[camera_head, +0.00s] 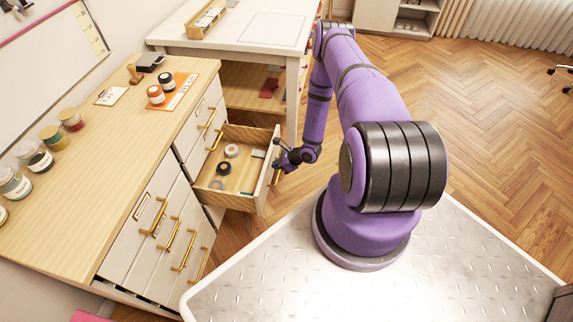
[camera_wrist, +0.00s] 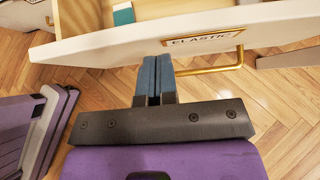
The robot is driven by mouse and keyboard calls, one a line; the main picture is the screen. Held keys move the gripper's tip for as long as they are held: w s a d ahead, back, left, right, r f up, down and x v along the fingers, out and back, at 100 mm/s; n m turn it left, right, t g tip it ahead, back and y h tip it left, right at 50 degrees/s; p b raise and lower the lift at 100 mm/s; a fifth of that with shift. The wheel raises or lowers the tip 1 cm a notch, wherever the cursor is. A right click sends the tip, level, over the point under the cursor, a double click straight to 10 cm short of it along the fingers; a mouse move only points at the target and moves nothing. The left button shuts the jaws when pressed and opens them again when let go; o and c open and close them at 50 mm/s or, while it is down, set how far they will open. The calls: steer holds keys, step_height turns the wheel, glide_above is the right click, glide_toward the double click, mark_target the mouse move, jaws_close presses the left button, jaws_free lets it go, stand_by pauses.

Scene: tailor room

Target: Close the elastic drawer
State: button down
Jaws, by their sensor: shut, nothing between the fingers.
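The elastic drawer (camera_head: 262,195) is pulled out from the cabinet (camera_head: 160,215) in the head view, with several small round items and a pale block inside. In the wrist view its white front (camera_wrist: 105,50) carries a label reading ELASTIC (camera_wrist: 203,40) and a brass handle (camera_wrist: 215,71). My gripper (camera_head: 281,160) is at the outer side of the drawer front. In the wrist view my gripper's blue fingers (camera_wrist: 155,62) are together and empty, at the front's lower edge by the left end of the handle. I cannot tell if they touch it.
Other drawers with brass handles (camera_head: 180,250) are shut. Jars (camera_head: 40,160), stamps and cards stand on the wooden cabinet top. A white table (camera_head: 230,45) with a lower shelf stands behind the open drawer. Wooden floor (camera_head: 490,130) is clear to the right.

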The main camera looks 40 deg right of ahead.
steer(key=shift+w+a, duration=0.5)
steer(key=shift+w, duration=0.15)
steer(key=shift+w, duration=0.1)
steer(key=w+a, duration=1.4)
steer(key=w, duration=0.3)
steer(key=shift+w, duration=0.35)
